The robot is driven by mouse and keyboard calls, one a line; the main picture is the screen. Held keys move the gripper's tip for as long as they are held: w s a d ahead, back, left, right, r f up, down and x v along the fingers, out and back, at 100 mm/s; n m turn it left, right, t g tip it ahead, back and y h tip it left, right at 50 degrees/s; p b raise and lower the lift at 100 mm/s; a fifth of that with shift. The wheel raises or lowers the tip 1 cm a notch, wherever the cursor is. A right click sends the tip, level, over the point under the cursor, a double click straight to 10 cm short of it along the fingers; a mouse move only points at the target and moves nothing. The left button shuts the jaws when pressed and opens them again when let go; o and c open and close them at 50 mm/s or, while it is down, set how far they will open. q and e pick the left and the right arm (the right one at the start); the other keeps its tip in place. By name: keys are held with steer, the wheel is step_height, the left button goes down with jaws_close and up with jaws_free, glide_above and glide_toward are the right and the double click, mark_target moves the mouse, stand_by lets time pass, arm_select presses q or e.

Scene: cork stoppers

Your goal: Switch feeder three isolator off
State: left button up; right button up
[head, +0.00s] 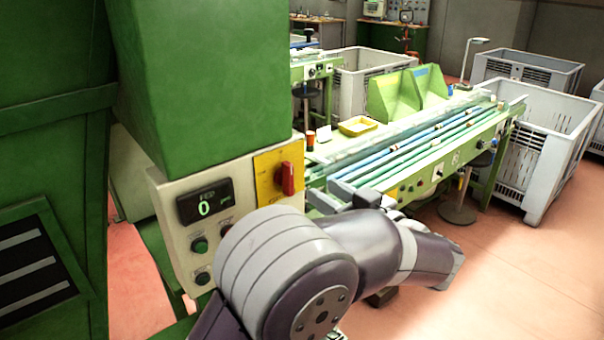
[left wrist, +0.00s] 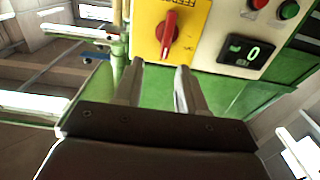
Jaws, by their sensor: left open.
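The isolator is a red rotary handle (head: 287,178) on a yellow plate (head: 268,168), at the right end of a cream control panel. Its handle stands roughly upright in the head view. In the left wrist view the red handle (left wrist: 168,34) shows on the yellow plate (left wrist: 198,18), just beyond the fingertips. My left gripper (head: 328,194) is open and empty, to the right of the handle in the head view. In the left wrist view its two fingers (left wrist: 160,70) point toward the handle, apart from it. My right gripper is out of view.
The panel carries a display (head: 204,202) reading 0 and several buttons, including a green one (head: 199,245). A green machine housing (head: 205,80) rises above it. A long green conveyor bench (head: 430,170) and grey crates (head: 540,140) stand behind. Floor is open at right.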

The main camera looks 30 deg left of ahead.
mark_target(291, 174)
arm_select(q)
steer(key=x, duration=0.2)
steer(key=s+p+x, duration=0.1)
steer(key=x, duration=0.4)
steer(key=shift+s+a+r, duration=0.1)
steer(key=shift+a+r, duration=0.15)
steer(key=shift+a, duration=0.25)
steer(key=shift+w+a+f, duration=0.15)
steer(key=shift+w, duration=0.35)
steer(key=shift+s+a, duration=0.1)
steer(key=shift+s, duration=0.05)
steer(key=shift+c, duration=1.3)
steer(key=c, duration=0.5)
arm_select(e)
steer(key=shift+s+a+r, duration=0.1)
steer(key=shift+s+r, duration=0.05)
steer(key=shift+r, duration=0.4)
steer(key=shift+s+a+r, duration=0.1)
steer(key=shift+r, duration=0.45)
